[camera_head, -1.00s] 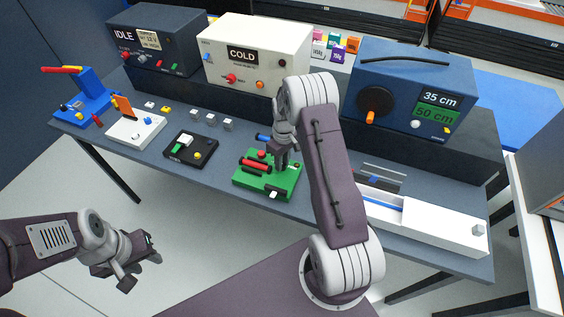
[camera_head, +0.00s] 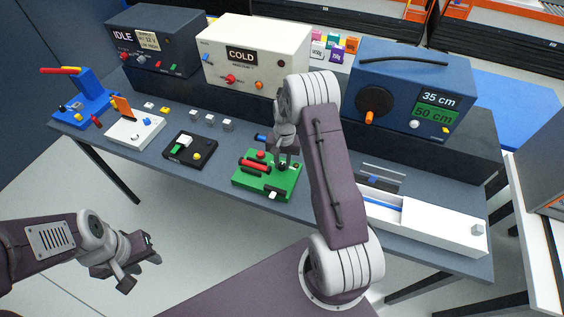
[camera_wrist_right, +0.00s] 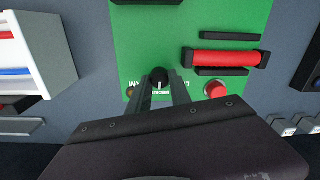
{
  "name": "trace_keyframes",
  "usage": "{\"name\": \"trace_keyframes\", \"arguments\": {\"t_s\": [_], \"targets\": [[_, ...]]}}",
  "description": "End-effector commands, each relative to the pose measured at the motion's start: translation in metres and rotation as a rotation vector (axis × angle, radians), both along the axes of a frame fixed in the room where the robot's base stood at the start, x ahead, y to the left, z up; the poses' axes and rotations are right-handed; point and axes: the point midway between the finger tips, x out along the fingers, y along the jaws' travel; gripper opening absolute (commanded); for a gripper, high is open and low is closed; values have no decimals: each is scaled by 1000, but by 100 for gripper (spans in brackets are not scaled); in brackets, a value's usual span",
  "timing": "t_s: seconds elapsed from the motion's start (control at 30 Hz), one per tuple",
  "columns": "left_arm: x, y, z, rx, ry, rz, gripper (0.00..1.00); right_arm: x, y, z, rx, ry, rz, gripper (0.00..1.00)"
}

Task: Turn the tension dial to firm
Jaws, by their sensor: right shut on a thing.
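The green board (camera_head: 262,185) lies on the table and carries the tension dial, a small black round knob (camera_wrist_right: 159,75). My right gripper (camera_wrist_right: 160,82) is shut on this knob, one finger at each side. In the head view my right gripper (camera_head: 284,160) is over the far right part of the board. A label in upside-down letters, seemingly MEDIUM, shows between the fingers in the right wrist view. The dial's pointer is too small to read. My left gripper (camera_head: 150,250) hangs in front of the table, away from everything; its finger gap is unclear.
The board also has a red roller (camera_wrist_right: 225,58) and a red button (camera_wrist_right: 215,89) beside the dial. A black box (camera_head: 190,150) stands left of the board, a white tray (camera_head: 440,228) right. Larger boxes, including the white COLD unit (camera_head: 280,50), stand behind.

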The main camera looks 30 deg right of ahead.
Motion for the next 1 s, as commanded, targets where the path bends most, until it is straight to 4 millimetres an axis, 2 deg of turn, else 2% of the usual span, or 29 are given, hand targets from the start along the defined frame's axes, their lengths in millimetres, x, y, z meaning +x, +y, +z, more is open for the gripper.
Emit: {"name": "trace_keyframes", "arguments": {"t_s": [0.6,1.0], "targets": [[0,0,4,0,0,0,36,1,-1,3,-1,-8,-576,0],[0,0,5,0,0,0,36,1,-1,3,-1,-10,-857,0]]}}
